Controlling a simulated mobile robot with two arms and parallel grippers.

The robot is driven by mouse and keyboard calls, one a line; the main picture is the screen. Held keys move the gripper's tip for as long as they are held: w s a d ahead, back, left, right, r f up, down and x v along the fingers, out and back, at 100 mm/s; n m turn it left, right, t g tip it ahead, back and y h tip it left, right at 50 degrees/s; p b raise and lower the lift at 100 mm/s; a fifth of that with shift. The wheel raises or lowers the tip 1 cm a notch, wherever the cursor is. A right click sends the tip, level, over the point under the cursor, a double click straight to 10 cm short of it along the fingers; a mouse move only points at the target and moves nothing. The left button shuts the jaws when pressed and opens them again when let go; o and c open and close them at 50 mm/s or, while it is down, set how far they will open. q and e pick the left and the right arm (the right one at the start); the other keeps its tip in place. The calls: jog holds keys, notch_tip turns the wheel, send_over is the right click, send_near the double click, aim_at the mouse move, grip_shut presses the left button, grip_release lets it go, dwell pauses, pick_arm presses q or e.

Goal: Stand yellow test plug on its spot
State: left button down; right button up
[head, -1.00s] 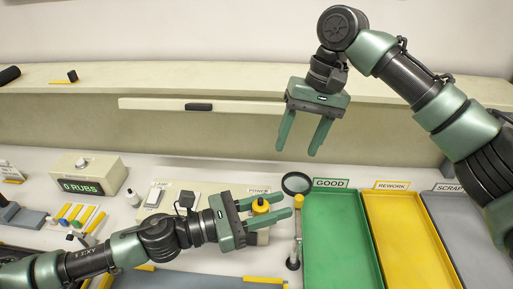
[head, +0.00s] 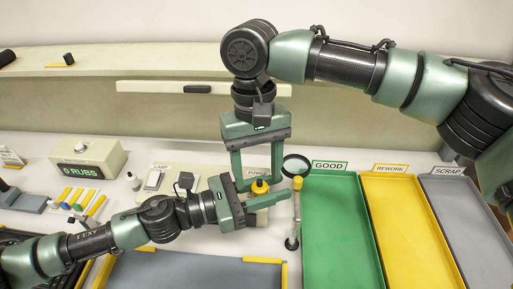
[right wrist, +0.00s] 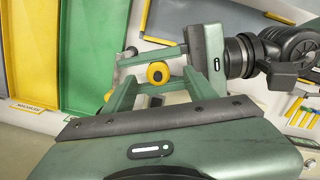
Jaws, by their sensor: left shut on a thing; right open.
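The yellow test plug (head: 259,187) shows a round yellow top with a dark centre in the right wrist view (right wrist: 157,73). My left gripper (head: 268,191) is shut on it, its fingers lying sideways to the right on either side of it. My right gripper (head: 257,179) is open and points down from above, one finger on each side of the plug, apart from it as far as I can tell. The plug's lower part is hidden by the left gripper. I cannot make out the plug's spot.
A magnifier (head: 296,166) on a stand is close right of both grippers. The green GOOD tray (head: 335,235), yellow REWORK tray (head: 408,230) and grey SCRAP tray (head: 465,215) lie to the right. A lamp switch panel (head: 160,182) and the rub counter (head: 88,160) are left. A shelf runs behind.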

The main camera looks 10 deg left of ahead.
aim_at(258, 185)
jog(key=shift+s+d+f, duration=0.1)
jog(key=shift+s+f, duration=0.05)
jog(key=shift+f, duration=1.35)
grip_shut()
pick_arm(q)
jog(key=c, duration=1)
grip_release()
jog(key=shift+a, duration=0.1)
